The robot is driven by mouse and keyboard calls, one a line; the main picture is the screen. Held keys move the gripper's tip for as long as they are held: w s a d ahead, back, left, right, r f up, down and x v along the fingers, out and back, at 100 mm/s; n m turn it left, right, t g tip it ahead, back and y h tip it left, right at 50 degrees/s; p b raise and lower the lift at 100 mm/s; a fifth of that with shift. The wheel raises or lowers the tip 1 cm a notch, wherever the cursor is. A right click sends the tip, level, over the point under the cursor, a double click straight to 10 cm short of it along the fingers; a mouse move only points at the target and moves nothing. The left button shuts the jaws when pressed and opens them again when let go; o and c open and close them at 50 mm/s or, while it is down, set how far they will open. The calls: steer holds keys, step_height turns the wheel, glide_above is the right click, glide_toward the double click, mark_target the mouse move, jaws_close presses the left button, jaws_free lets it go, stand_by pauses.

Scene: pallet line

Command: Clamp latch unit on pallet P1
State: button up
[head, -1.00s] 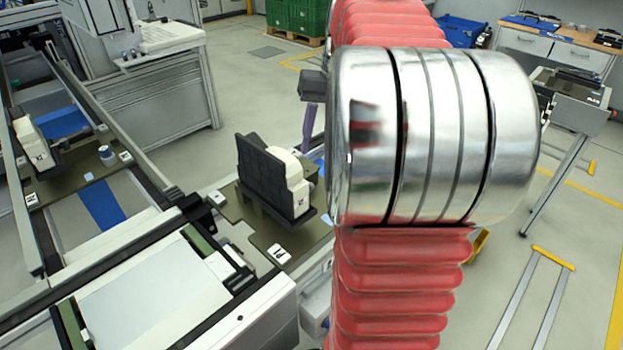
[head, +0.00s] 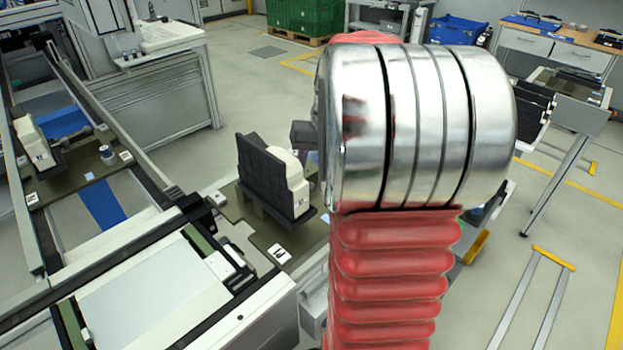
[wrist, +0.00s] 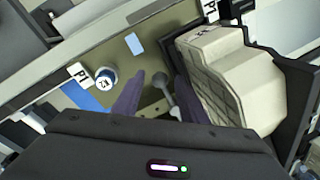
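The latch unit (head: 290,180), a cream block, sits against an upright black holder (head: 258,172) on an olive pallet (head: 240,207). In the wrist view the latch unit (wrist: 228,85) is at right, and P1 labels (wrist: 80,75) mark the pallet. My gripper (wrist: 157,100) has two purple fingers, open and apart. A grey lever with a rounded end (wrist: 162,82) shows between them, beside the unit; contact cannot be told. In the head view my gripper's dark body (head: 303,135) is just behind the unit, with its fingers mostly hidden.
A small blue-and-white cylinder (wrist: 105,78) stands on the pallet left of the fingers. Another pallet (head: 75,180) with a similar cream part (head: 33,142) lies at left. Conveyor rails (head: 120,140) run alongside. My arm hides the area right of the unit.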

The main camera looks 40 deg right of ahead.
steer(key=shift+c, duration=0.5)
jaws_close()
